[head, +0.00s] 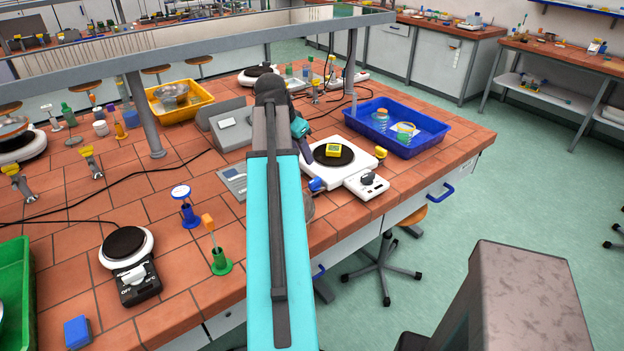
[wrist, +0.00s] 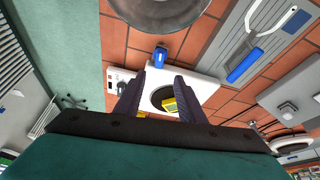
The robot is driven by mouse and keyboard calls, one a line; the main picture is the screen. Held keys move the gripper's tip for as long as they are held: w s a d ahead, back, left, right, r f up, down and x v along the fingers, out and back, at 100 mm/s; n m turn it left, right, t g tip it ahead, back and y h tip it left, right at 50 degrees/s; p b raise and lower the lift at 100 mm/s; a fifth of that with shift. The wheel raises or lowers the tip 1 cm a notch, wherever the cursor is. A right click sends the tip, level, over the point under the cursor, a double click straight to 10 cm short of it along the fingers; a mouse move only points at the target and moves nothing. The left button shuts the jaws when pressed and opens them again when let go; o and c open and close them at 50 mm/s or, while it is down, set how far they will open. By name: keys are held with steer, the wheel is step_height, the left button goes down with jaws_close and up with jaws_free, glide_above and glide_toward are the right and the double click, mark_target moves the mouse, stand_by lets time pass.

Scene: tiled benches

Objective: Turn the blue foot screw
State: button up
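The blue foot screw (head: 316,185) sits at the near left corner of a white hotplate-like device (head: 345,177) with a dark round plate. In the wrist view the blue screw (wrist: 160,54) shows at the edge of the white body, beyond my fingertips. My gripper (wrist: 159,77) is open, its two dark fingers apart with nothing held between them. A yellow block-like thing (head: 333,150) rests on the dark plate; it also shows between the fingers in the wrist view (wrist: 170,104). In the head view my arm hides part of the area left of the device.
A blue tray (head: 430,135) with jars stands right of the device. A grey rounded object (wrist: 160,8) and a blue-handled tool (wrist: 243,62) lie near the screw in the wrist view. The bench's front edge runs close by.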

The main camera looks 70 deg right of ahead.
mark_target(314, 180)
steer(key=shift+p+x, duration=2)
steer(key=shift+x, duration=4.8)
steer(key=shift+a, duration=0.1)
jaws_close()
